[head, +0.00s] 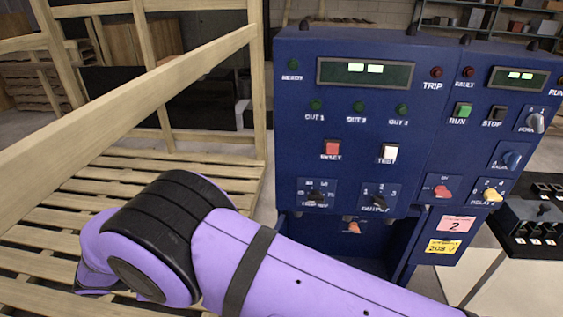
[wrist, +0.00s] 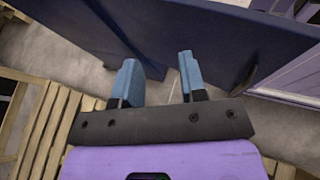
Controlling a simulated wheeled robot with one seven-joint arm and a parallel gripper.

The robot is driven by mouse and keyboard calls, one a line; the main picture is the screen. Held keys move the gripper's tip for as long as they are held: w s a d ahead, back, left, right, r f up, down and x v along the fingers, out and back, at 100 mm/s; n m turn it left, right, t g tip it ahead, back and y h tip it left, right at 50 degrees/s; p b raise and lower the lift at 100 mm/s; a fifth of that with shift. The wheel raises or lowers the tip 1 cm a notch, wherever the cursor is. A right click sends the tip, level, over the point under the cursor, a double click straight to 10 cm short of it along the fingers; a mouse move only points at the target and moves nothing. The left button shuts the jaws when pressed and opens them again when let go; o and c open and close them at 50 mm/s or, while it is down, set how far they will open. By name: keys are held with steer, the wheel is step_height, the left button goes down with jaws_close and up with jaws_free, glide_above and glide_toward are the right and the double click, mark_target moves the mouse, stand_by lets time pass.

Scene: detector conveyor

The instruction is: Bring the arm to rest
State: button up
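My arm shows as a purple and black limb across the bottom of the head view, in front of the blue control panel. My gripper (wrist: 160,85) shows in the wrist view, with two blue fingers apart and nothing between them. Beyond the fingers are grey floor and dark blue panels. The gripper is not visible in the head view.
The blue control panel (head: 290,110) carries displays, buttons and knobs. A wooden pallet frame (head: 150,95) stands at the left, close to my arm. A black unit with switches (head: 535,215) is at the right. Shelves (head: 485,18) stand behind. Some pale floor shows at lower right.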

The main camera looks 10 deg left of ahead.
steer(key=w+d+r+m+g+y, duration=0.2)
steer(key=w+d+r+m+g, duration=0.15)
steer(key=w+d+r, duration=0.75)
steer(key=w+d+r+m+g+y, duration=0.2)
steer(key=w+d+r+m+y, duration=0.15)
steer(key=d+r, duration=0.8)
steer(key=w+d+r+m+y, duration=0.1)
steer(key=d+r+m+y, duration=0.15)
steer(key=d+r, duration=0.7)
steer(key=s+d+r+m+y, duration=0.1)
steer(key=s+d+r+m, duration=0.25)
steer(key=d, duration=0.45)
steer(key=s+d+r+m+y, duration=0.2)
steer(key=s+d+r, duration=0.25)
steer(key=d, duration=0.35)
steer(key=s+d+m+t+y, duration=0.1)
steer(key=s+d+m+t, duration=0.4)
steer(key=s+d, duration=0.5)
steer(key=s+m, duration=0.1)
steer(key=s, duration=0.3)
steer(key=shift+d+f, duration=0.25)
steer(key=shift+f, duration=0.05)
